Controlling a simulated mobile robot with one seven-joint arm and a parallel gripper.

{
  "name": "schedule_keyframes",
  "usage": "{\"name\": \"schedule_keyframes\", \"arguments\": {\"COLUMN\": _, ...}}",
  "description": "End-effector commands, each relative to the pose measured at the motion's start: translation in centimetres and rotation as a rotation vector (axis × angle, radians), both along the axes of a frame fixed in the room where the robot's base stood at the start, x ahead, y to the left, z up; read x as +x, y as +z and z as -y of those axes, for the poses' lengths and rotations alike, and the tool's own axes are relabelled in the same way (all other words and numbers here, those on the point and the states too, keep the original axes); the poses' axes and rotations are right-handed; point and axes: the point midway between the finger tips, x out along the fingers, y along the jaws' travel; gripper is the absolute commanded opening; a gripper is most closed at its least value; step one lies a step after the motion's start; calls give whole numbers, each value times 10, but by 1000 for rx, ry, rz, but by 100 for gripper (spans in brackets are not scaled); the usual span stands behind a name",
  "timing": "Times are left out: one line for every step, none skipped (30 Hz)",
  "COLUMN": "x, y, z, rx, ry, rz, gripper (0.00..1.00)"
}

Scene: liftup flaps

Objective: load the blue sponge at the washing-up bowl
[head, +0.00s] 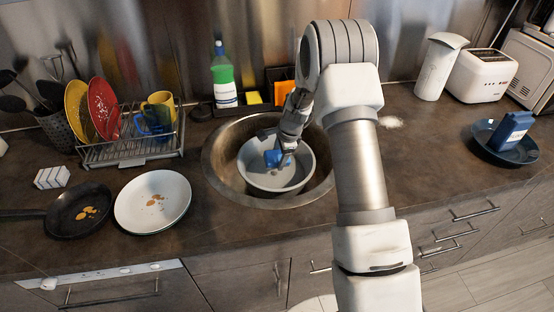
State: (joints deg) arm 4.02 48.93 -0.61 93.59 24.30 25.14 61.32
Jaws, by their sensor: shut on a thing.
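My gripper (283,155) reaches down into the bowl from the upper right and is shut on the sponge. The fingertips are small and partly hidden by the sponge and my wrist. I cannot tell whether the sponge touches the bowl's bottom. The bowl stands in the round metal sink (217,170). My arm covers the right edge of the sink.
Left of the sink are a white plate (135,205), a frying pan (85,230) and a dish rack (130,152) with plates and mugs. A green bottle (223,75) and yellow sponge (253,98) stand behind.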

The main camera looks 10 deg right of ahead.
Motion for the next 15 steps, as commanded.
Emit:
{"name": "schedule_keyframes", "arguments": {"x": 0, "y": 8, "z": 0, "rx": 0, "ry": 0, "rz": 0, "gripper": 23}}
{"name": "schedule_keyframes", "arguments": {"x": 0, "y": 10, "z": 0, "rx": 0, "ry": 0, "rz": 0, "gripper": 23}}
{"name": "schedule_keyframes", "arguments": {"x": 0, "y": 13, "z": 0, "rx": 0, "ry": 0, "rz": 0, "gripper": 23}}
{"name": "schedule_keyframes", "arguments": {"x": 0, "y": 16, "z": 0, "rx": 0, "ry": 0, "rz": 0, "gripper": 23}}
{"name": "schedule_keyframes", "arguments": {"x": 0, "y": 18, "z": 0, "rx": 0, "ry": 0, "rz": 0, "gripper": 23}}
{"name": "schedule_keyframes", "arguments": {"x": 0, "y": 22, "z": 0, "rx": 0, "ry": 0, "rz": 0, "gripper": 23}}
{"name": "schedule_keyframes", "arguments": {"x": 0, "y": 24, "z": 0, "rx": 0, "ry": 0, "rz": 0, "gripper": 23}}
{"name": "schedule_keyframes", "arguments": {"x": 0, "y": 27, "z": 0, "rx": 0, "ry": 0, "rz": 0, "gripper": 23}}
{"name": "schedule_keyframes", "arguments": {"x": 0, "y": 30, "z": 0, "rx": 0, "ry": 0, "rz": 1, "gripper": 23}}
{"name": "schedule_keyframes", "arguments": {"x": 0, "y": 32, "z": 0, "rx": 0, "ry": 0, "rz": 1, "gripper": 23}}
{"name": "schedule_keyframes", "arguments": {"x": 0, "y": 35, "z": 0, "rx": 0, "ry": 0, "rz": 1, "gripper": 23}}
{"name": "schedule_keyframes", "arguments": {"x": 0, "y": 38, "z": 0, "rx": 0, "ry": 1, "rz": 1, "gripper": 23}}
{"name": "schedule_keyframes", "arguments": {"x": 0, "y": 40, "z": 0, "rx": 0, "ry": 1, "rz": 1, "gripper": 23}}
{"name": "schedule_keyframes", "arguments": {"x": 0, "y": 43, "z": 0, "rx": 0, "ry": 1, "rz": 1, "gripper": 23}}
{"name": "schedule_keyframes", "arguments": {"x": 0, "y": 46, "z": 0, "rx": 0, "ry": 1, "rz": 1, "gripper": 23}}
